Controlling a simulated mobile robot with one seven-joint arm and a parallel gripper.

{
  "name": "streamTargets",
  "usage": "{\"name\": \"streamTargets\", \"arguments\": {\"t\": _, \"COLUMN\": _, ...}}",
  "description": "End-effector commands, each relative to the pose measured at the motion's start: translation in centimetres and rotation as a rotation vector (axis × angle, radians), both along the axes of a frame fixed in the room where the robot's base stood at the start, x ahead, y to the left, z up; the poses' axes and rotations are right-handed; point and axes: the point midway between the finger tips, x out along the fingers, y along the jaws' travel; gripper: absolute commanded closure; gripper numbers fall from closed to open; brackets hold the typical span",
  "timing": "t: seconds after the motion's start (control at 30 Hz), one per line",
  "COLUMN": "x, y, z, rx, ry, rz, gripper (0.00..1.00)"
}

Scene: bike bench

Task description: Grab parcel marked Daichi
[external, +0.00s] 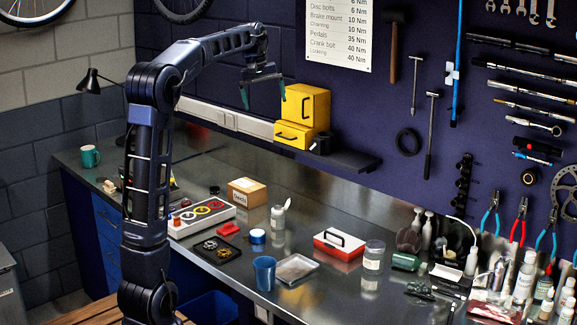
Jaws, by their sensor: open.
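A cardboard parcel (246,191) sits on the metal bench toward the back wall. It has dark writing on its front that looks like a name, too small to read for certain. My gripper (262,92) hangs from the raised arm, high above the bench and up from the parcel, in front of the wall shelf near the yellow boxes. Its teal-tipped fingers are spread apart with nothing between them.
Yellow boxes (307,107) stand on the wall shelf (343,153) above the bench. A blue cup (264,272) and a red-and-white case (339,243) stand nearer the front.

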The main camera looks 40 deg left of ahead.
Motion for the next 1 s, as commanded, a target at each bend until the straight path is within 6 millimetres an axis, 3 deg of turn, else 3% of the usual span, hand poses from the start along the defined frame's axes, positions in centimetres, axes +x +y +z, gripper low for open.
{"name": "streamTargets", "arguments": {"t": 0.2, "x": 4.9, "y": 5.4, "z": -1.4, "rx": -0.053, "ry": 0.054, "rz": 0.125, "gripper": 0.00}}
{"name": "streamTargets", "arguments": {"t": 0.5, "x": 10.1, "y": 13.1, "z": -4.4, "rx": -0.123, "ry": 0.129, "rz": 0.289, "gripper": 0.00}}
{"name": "streamTargets", "arguments": {"t": 0.8, "x": 13.4, "y": 21.1, "z": -9.0, "rx": -0.191, "ry": 0.205, "rz": 0.444, "gripper": 0.00}}
{"name": "streamTargets", "arguments": {"t": 1.0, "x": 14.3, "y": 24.7, "z": -11.6, "rx": -0.222, "ry": 0.240, "rz": 0.514, "gripper": 0.00}}
